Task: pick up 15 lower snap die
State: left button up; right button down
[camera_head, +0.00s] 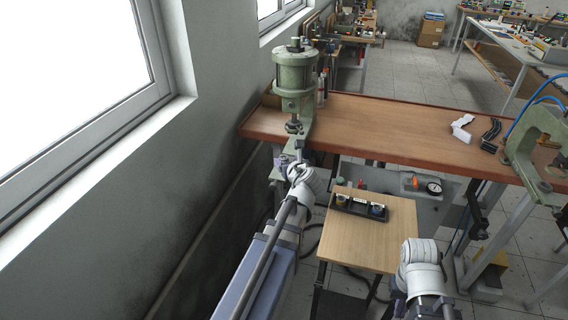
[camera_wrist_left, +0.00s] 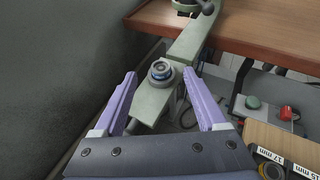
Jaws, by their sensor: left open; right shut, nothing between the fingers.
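My left gripper (camera_head: 290,160) is at the press's lower arm in the head view. In the left wrist view its purple fingers (camera_wrist_left: 161,77) are open, one on each side of the die in the picture, with nothing gripped. A black holder (camera_head: 359,207) with small dies stands on the wooden side table. Its labels read 17 mm (camera_wrist_left: 271,155) and 15 mm (camera_wrist_left: 307,172). My right gripper is not visible.
The green press (camera_head: 296,80) stands on the left end of the wooden bench (camera_head: 390,125), near the wall (camera_head: 190,150). Another green press (camera_head: 540,135) is at the right. The small wooden table (camera_head: 365,245) is mostly bare. A grey control box (camera_head: 395,182) sits behind it.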

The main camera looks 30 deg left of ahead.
aim_at(284, 157)
pick_arm(q)
jog(key=shift+f+b+x, duration=0.2)
jog(key=shift+b+x, duration=0.5)
jog(key=shift+x, duration=0.6)
jog(key=shift+f+b+x, duration=0.15)
jog(key=shift+b+x, duration=0.5)
jog(key=shift+x, duration=0.7)
jog(key=shift+s+d, duration=0.1)
jog(key=shift+d, duration=0.1)
jog(key=shift+c, duration=0.4)
grip_shut()
